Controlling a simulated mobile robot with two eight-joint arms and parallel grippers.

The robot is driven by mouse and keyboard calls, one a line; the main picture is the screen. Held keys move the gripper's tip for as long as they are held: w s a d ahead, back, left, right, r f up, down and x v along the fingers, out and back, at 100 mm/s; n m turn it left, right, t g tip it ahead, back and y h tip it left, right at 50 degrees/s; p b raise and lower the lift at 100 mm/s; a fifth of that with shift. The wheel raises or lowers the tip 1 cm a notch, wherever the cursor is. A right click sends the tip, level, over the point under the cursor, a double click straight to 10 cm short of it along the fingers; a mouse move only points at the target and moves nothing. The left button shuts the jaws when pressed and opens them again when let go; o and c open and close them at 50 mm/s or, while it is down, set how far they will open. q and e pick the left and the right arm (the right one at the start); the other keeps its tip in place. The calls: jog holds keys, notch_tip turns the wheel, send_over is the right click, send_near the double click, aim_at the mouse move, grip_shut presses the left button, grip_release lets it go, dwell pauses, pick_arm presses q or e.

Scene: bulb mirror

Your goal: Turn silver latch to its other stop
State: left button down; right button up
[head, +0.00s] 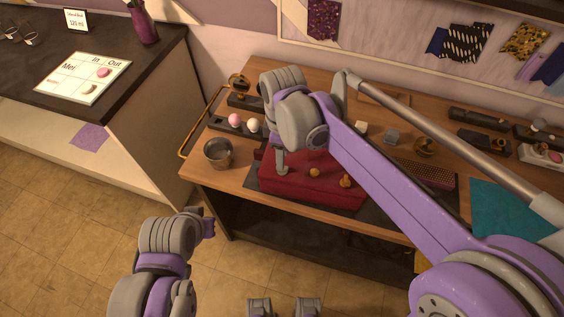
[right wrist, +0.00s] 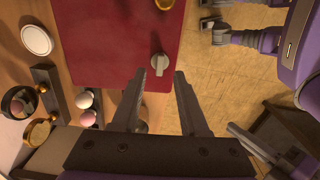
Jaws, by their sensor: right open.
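The silver latch (right wrist: 160,62) is a small round grey knob with a raised bar, near the edge of a dark red box top (right wrist: 115,45) in the right wrist view. The red box (head: 320,193) stands on the wooden table in the head view, where my right arm hides the latch or I cannot pick it out. My right gripper (head: 282,165) points down over the left part of the box. In the right wrist view my right gripper (right wrist: 166,73) is open and empty, its fingertips close to the latch. My left gripper (head: 207,226) is low in front of the table, its jaws unclear.
Two gold knobs (head: 315,173) are on the red box, right of my gripper. A metal cup (head: 218,152) and a dark holder with pink and white balls (head: 236,121) stand to its left. A teal cloth (head: 505,210) lies at the right. The floor before the table is clear.

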jog(key=shift+f, duration=1.95)
grip_shut()
